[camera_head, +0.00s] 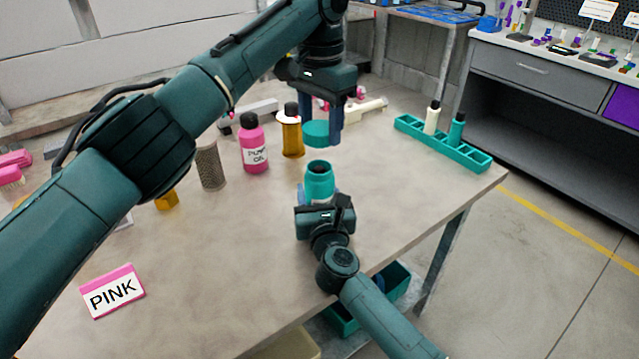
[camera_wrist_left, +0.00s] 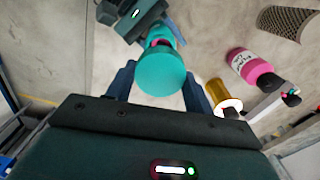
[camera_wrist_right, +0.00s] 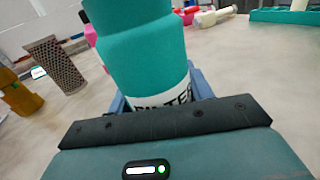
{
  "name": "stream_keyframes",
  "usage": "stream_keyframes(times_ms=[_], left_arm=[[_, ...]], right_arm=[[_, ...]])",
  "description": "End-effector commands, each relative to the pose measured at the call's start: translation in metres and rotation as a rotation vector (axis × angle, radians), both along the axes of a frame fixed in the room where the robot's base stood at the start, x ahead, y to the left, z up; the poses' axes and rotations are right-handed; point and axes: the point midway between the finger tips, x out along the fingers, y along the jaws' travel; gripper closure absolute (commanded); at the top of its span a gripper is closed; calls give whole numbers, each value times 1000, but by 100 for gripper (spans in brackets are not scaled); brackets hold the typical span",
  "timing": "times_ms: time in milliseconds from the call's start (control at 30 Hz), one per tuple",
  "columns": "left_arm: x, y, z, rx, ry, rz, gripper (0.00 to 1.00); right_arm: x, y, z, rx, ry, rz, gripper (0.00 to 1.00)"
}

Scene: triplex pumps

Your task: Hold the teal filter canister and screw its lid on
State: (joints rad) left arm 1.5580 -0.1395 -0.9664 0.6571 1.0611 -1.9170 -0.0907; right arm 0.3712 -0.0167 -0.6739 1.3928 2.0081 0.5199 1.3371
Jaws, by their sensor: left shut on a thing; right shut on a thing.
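The teal filter canister (camera_head: 319,181) stands upright near the table's front edge, its neck facing up. My right gripper (camera_head: 319,198) is shut around its lower body. In the right wrist view the canister (camera_wrist_right: 147,50) fills the space between the fingers, with part of a white label showing. Its base is hidden, so I cannot tell whether it touches the table. My left gripper (camera_head: 322,125) is shut on the round teal lid (camera_head: 316,133) and holds it above the canister's neck, with a gap. The lid also shows in the left wrist view (camera_wrist_left: 161,72), partly covering the canister.
A pink bottle (camera_head: 253,147), an amber bottle (camera_head: 291,136) and a perforated grey cylinder (camera_head: 210,165) stand left of the canister. A teal rack (camera_head: 470,154) with two bottles is at the right. The table's front middle is clear.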

Motion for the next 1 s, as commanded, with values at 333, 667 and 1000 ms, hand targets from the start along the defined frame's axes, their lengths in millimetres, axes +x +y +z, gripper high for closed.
stream_keyframes(times_ms=[333,667,1000], left_arm=[[0,1,-44,1,2,1,69],[0,0,-44,1,1,1,69],[0,0,-51,1,4,0,69]], right_arm=[[0,0,0,0,0,0,90],[0,0,0,0,0,0,90],[0,0,0,0,0,0,90]])
